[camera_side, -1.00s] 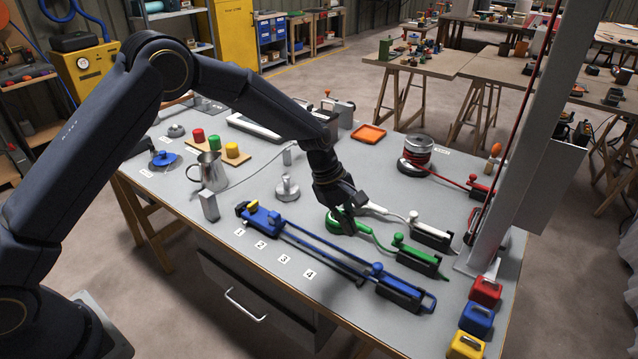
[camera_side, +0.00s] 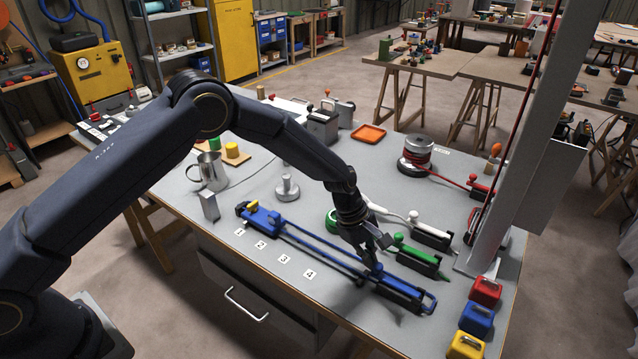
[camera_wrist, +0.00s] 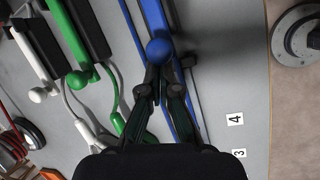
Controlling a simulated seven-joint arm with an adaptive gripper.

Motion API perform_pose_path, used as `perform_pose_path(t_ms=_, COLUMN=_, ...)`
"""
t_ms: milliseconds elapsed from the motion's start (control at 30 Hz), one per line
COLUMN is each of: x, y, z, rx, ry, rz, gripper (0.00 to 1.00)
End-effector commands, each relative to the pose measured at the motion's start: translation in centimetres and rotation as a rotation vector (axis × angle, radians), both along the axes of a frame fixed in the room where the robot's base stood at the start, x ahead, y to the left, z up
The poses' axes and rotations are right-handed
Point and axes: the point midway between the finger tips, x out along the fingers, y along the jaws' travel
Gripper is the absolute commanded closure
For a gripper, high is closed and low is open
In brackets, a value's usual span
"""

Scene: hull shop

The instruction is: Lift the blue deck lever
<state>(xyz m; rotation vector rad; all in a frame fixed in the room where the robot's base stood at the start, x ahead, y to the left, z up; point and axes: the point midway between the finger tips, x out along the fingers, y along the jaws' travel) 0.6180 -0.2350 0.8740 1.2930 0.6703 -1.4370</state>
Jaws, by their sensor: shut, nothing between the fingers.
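The blue deck lever (camera_side: 403,289) is at the right end of a long blue rail assembly on the grey bench. Its round blue knob (camera_wrist: 159,49) is large in the wrist view, just beyond my fingertips. My gripper (camera_side: 371,263) points down over this end of the rail. In the wrist view, my gripper (camera_wrist: 153,76) is shut and empty, its tips close beside the knob; I cannot tell whether they touch it. In the side view the fingers partly hide the knob.
A green lever (camera_side: 418,258) and a white lever (camera_side: 432,234) lie parallel, behind the blue one. A grey post (camera_side: 515,150) stands at the right, with red, blue and yellow blocks (camera_side: 476,318) near the bench edge. Number labels (camera_side: 284,259) line the front.

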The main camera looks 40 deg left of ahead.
Motion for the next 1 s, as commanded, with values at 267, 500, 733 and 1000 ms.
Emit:
perform_pose_path(t_ms=267, x=0.0, y=0.0, z=0.0, rx=0.002, ry=0.0, rz=-0.001, gripper=1.0)
perform_pose_path(t_ms=500, x=0.0, y=-0.3, z=0.5, rx=0.073, ry=-0.003, rz=-0.006, gripper=1.0)
perform_pose_path(t_ms=733, x=0.0, y=-0.3, z=0.8, rx=0.128, ry=-0.001, rz=-0.004, gripper=1.0)
perform_pose_path(t_ms=1000, x=0.0, y=-0.4, z=1.3, rx=0.203, ry=-0.002, rz=-0.002, gripper=1.0)
